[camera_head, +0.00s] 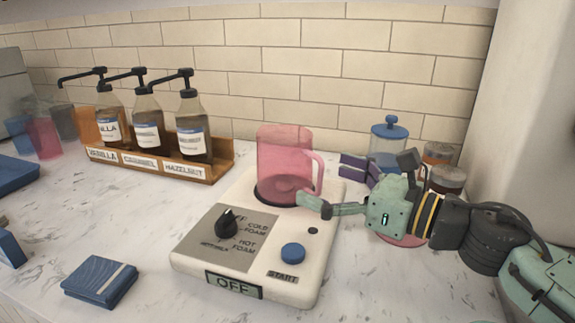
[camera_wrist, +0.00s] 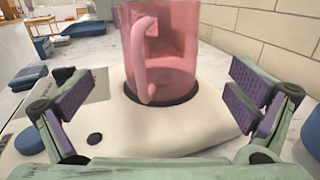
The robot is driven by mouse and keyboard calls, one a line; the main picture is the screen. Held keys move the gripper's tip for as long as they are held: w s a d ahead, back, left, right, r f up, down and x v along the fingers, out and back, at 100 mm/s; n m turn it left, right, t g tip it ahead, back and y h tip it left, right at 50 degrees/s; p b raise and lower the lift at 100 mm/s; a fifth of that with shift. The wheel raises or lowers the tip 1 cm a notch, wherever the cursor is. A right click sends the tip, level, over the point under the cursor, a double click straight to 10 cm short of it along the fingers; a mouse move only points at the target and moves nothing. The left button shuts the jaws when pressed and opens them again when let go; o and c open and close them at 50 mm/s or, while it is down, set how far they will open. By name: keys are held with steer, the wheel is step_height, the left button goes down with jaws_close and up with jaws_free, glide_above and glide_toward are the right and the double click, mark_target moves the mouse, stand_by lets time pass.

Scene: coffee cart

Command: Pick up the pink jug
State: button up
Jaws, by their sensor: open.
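The pink jug (camera_head: 283,160) is translucent and stands upright on the round dark plate of the white frother base (camera_head: 190,258). Its handle faces right in the head view, toward my gripper. My gripper (camera_head: 332,185) is open and empty, just right of the jug at about the height of its lower half. In the wrist view the jug (camera_wrist: 165,50) stands ahead, between and beyond the open purple-padded fingers (camera_wrist: 158,100), with its handle toward the camera. I see no contact between the fingers and the jug. The jug's top is cut off in the wrist view.
The frother has a black knob (camera_head: 228,222), a blue button (camera_head: 293,253) and a display reading OFF. Syrup bottles (camera_head: 148,125) stand in a wooden rack at back left. A blue-lidded jar (camera_head: 388,140) stands behind my gripper. A tiled wall bounds the back.

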mark_target(308, 171)
steer(key=shift+p+x, duration=1)
steer(key=shift+x, duration=2.15)
steer(key=shift+c, duration=0.4)
steer(key=c, duration=1.5)
steer(key=shift+r, duration=0.1)
steer(key=shift+w+r, duration=0.1)
